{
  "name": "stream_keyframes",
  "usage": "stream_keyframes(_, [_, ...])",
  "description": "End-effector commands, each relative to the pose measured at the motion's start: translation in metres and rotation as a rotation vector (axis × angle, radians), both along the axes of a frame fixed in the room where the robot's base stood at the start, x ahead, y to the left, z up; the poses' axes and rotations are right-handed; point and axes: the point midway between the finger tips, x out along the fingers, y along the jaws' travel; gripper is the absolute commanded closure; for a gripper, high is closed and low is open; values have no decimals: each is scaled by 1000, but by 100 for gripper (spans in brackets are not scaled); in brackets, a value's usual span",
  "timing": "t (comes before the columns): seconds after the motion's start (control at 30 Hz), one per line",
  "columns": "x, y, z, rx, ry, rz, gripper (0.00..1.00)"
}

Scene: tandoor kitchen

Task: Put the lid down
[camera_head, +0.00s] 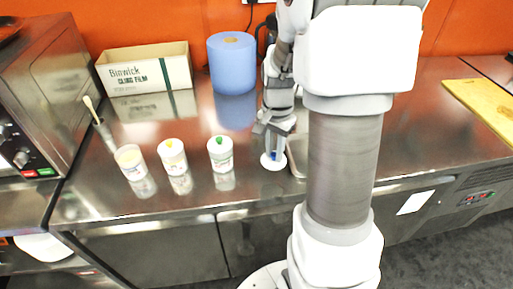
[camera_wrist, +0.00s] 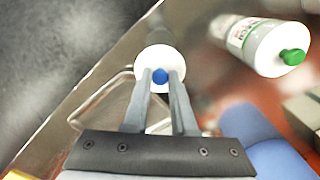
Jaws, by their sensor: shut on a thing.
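A white round lid with a blue knob (camera_head: 267,164) is at my gripper (camera_head: 274,150), near the counter's front edge. In the wrist view the same lid (camera_wrist: 159,55) shows with its blue knob between my two fingertips (camera_wrist: 160,77). My gripper is shut on the knob and points down. I cannot tell whether the lid touches the counter. To its left stand a white tub with a green-knobbed lid (camera_head: 220,156), also in the wrist view (camera_wrist: 262,43), a tub with a yellow knob (camera_head: 172,158), and a tub that looks open (camera_head: 131,164).
A cling film box (camera_head: 146,72) and a blue paper roll (camera_head: 231,64) stand at the back. A steel oven (camera_head: 50,90) is at left. A wooden board (camera_head: 483,98) lies at far right.

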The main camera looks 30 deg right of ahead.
Motion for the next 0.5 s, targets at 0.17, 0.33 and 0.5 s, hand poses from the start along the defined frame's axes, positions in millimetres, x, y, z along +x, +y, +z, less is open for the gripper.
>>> stream_keyframes(0.17, [33,4,-21,2,3,2,100])
stream_keyframes(0.33, [52,5,-32,1,0,0,100])
stream_keyframes(0.5, [56,5,-39,1,0,0,100])
